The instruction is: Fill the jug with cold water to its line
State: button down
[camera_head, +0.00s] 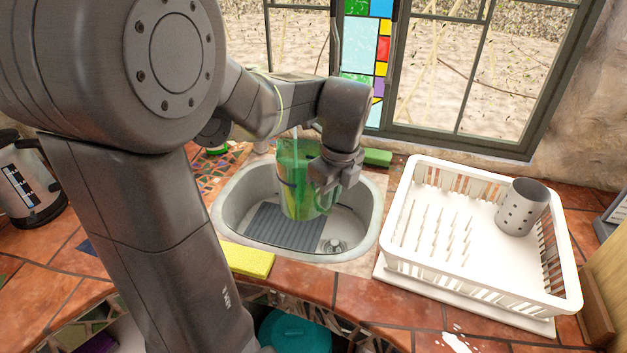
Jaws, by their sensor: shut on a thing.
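A green see-through jug (299,203) is held upright over the grey sink (365,225). My gripper (322,182) is shut on the jug at its right side; the fingers partly cover it. A thin pale stream (294,146) shows at the jug's mouth. A dark mark shows on the jug's left side, but I cannot tell whether it is the fill line. The water level inside is not clear. The tap and its handles are hidden behind my arm or cannot be made out.
A ribbed grey mat (283,229) and a drain (334,246) are in the sink. A yellow sponge (247,260) lies at its front rim. A white dish rack (478,290) with a perforated metal cup (522,206) stands right. A kettle (26,190) stands left.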

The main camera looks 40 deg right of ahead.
jog(key=shift+w+d+f+b, duration=0.35)
jog(key=shift+w+d+f, duration=0.2)
jog(key=shift+w, duration=0.65)
jog(key=shift+w+d+f+b, duration=0.4)
jog(key=shift+w+d, duration=0.1)
jog(key=shift+w, duration=0.65)
jog(key=shift+w+d+f+b, duration=0.3)
jog(key=shift+w+d+f, duration=0.25)
jog(key=shift+w, duration=0.65)
jog(key=shift+w+r, duration=0.1)
jog(key=shift+w+d+r+p, duration=0.1)
jog(key=shift+w+d+p, duration=0.05)
jog(key=shift+w+p, duration=0.15)
jog(key=w+d+p, duration=0.3)
jog(key=w, duration=0.3)
jog(key=shift+w+d+p, duration=0.15)
jog(key=shift+w+p, duration=0.1)
jog(key=shift+p, duration=0.1)
jog(key=shift+w+r, duration=0.1)
jog(key=shift+w, duration=0.05)
dwell(3.0)
